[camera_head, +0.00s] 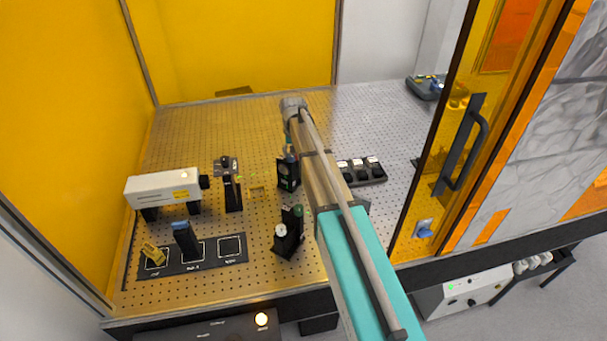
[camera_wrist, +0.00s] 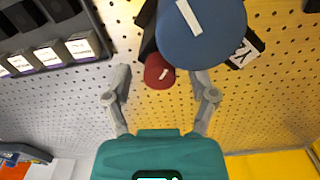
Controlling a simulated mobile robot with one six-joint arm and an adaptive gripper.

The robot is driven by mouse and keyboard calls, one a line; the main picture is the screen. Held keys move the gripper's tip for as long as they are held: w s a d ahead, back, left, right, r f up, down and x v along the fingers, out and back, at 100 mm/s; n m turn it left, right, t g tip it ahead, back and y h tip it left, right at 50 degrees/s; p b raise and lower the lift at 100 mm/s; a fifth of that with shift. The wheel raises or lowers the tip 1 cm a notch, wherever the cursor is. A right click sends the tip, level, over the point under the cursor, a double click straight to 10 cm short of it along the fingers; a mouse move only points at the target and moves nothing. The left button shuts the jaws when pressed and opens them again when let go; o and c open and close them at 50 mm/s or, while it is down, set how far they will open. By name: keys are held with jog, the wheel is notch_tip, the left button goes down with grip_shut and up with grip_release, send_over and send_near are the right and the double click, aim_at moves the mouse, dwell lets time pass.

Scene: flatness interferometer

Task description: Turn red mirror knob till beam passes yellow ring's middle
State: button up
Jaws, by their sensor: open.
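The fingers are open, one on each side, with a visible gap to the knob. A larger blue knob (camera_wrist: 203,32) with a white mark is closer to the camera, above and right of the red one. In the head view a black mirror mount (camera_head: 287,176) stands below my wrist; my arm partly covers it and I cannot make out the red knob there. Small green spots show left of it, but the yellow ring is not clear.
A white laser box (camera_head: 165,188) stands at the left of the perforated table. Another black mount (camera_head: 289,232) with knobs is in front, and a black mat (camera_head: 218,262) lies front left. A dark tray of small blocks (camera_head: 364,171) is to the right.

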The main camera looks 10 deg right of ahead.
jog(key=shift+n, duration=0.4)
